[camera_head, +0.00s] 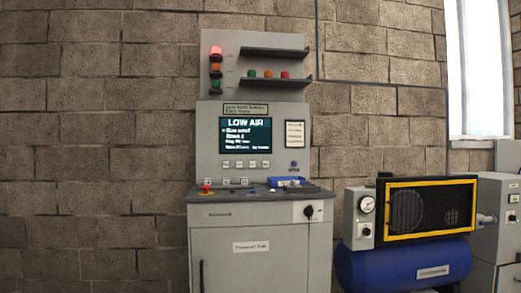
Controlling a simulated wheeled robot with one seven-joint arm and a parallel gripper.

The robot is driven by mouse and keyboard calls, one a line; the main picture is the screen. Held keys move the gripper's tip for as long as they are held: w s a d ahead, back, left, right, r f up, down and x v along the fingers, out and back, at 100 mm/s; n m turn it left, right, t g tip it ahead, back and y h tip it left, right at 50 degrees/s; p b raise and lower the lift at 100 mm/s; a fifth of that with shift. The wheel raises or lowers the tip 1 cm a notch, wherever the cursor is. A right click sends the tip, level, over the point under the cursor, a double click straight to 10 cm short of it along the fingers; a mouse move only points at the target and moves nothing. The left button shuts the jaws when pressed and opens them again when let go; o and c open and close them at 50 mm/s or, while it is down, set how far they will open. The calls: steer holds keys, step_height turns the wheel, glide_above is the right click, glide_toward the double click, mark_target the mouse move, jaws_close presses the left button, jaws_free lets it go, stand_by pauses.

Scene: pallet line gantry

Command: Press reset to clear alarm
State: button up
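A grey control cabinet (211,135) stands against the wall, near the middle of the head view. Its screen (246,135) reads "LOW AIR" with smaller lines below. The red top lamp (216,51) of the stack light at upper left looks lit. A small round dark-blue button (294,164) sits on the panel right of the screen; the label under it is too small to read. A row of small labelled keys (246,164) lies below the screen. A red mushroom button (206,187) stands at the left of the desk ledge. My gripper is not in view.
A blue tray (287,182) sits on the ledge below the round button. A black rotary switch (309,211) is on the cabinet front. A compressor with a blue tank (405,263) and yellow-framed guard (430,234) stands to the right. The shelves (275,53) jut out above.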

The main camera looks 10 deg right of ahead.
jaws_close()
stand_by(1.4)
